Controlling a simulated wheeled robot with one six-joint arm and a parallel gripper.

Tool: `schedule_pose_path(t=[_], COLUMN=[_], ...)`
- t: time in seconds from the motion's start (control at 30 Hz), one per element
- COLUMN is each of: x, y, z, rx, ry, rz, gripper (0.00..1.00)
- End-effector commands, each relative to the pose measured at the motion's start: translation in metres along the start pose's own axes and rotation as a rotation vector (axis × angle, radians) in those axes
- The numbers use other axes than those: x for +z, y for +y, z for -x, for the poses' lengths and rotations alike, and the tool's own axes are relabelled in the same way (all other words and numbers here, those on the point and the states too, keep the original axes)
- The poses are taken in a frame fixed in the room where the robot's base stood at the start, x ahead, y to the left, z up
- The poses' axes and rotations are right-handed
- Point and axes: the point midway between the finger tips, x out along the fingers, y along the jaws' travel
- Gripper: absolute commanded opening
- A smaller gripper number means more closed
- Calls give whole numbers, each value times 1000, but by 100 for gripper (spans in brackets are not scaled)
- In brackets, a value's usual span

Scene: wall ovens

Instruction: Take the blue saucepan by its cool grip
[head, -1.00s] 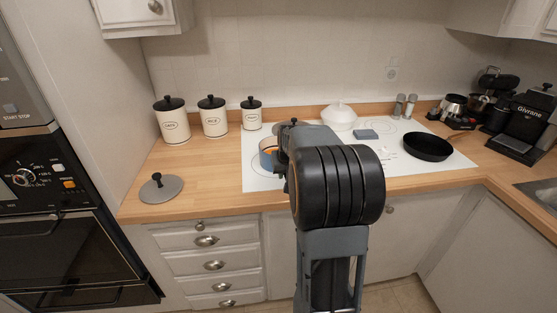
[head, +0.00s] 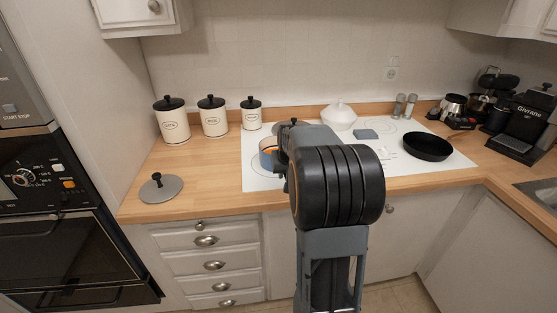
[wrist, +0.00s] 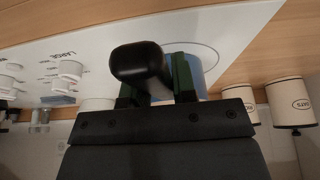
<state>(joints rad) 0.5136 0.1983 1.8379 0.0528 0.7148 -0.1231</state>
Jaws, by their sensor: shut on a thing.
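The blue saucepan (head: 267,156) stands on the left part of the white cooktop, with something orange inside. My arm hides much of it in the head view. In the wrist view a strip of its blue side (wrist: 194,75) shows behind the fingers. Its black grip (wrist: 138,62) points toward the wrist camera, between the two fingers. My gripper (wrist: 157,84) is shut on this black grip. In the head view the fingertips are mostly hidden behind my wrist.
The white cooktop (head: 255,178) also holds a white lidded pot (head: 339,116), a blue-grey block (head: 366,134) and a black frying pan (head: 428,147). A grey lid (head: 161,188) lies on the counter at left. Three canisters (head: 213,117) stand behind it.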

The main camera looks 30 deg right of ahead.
Motion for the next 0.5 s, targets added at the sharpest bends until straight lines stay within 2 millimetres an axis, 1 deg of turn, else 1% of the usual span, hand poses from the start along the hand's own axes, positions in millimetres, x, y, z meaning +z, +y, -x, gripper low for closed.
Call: schedule_pose_path(t=[0.33,0.5], x=[-3,-5], y=[0,0], z=[3,9], rx=[0,0], ry=[7,7], rz=[1,1], gripper=[0,0])
